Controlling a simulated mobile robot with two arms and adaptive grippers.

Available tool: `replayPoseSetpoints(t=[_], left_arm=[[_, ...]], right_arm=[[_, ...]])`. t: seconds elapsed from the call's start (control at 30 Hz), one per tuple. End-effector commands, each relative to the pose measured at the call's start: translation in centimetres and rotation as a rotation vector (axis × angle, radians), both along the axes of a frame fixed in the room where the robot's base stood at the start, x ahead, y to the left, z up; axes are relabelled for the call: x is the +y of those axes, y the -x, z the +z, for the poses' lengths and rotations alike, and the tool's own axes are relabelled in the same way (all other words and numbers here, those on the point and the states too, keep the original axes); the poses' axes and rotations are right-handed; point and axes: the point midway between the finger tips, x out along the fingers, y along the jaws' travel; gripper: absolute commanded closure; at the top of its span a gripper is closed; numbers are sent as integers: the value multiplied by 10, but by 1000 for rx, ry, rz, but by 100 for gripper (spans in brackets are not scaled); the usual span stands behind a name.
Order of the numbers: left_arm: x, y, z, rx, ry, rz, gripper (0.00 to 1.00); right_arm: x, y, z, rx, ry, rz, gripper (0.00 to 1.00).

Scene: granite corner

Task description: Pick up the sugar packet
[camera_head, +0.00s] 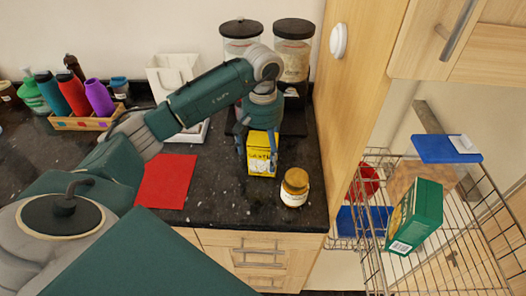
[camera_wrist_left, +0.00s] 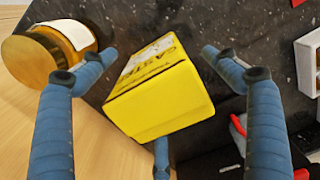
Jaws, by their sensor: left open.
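The sugar packet is a yellow box (camera_head: 262,165) with a white label and dark lettering, standing on the dark speckled counter near its front edge. It also shows large in the left wrist view (camera_wrist_left: 165,100), between the fingers. My left gripper (camera_head: 257,160) is above the packet, pointing down, with its fingers open on either side of it. In the left wrist view the blue fingers (camera_wrist_left: 160,58) are spread, with gaps to the packet's sides. The packet's top is partly hidden by the gripper in the head view. My right gripper is not in view.
A jar with a golden lid (camera_head: 295,187) stands close to the packet's right. Two dark-lidded canisters (camera_head: 293,55) stand behind. A red mat (camera_head: 166,182) lies to the left. A tall wooden cabinet side (camera_head: 350,90) and a wire basket (camera_head: 450,235) are on the right.

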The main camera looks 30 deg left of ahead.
Motion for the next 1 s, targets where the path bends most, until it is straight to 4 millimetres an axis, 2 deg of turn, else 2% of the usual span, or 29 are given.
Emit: replayPoseSetpoints(t=[0.03,0.23,0.5,0.57,0.9,1.0], left_arm=[[-2,3,-4,6,3,0,12],[-1,2,-30,1,2,1,12],[-1,1,-35,0,1,0,12],[-1,1,-35,0,1,0,22],[-1,1,-35,0,2,-1,90],[-1,1,-34,-2,2,-1,90]], right_arm=[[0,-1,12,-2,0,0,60],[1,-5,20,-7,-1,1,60],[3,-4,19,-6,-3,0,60],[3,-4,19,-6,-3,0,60],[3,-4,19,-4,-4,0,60],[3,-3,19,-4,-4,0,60]])
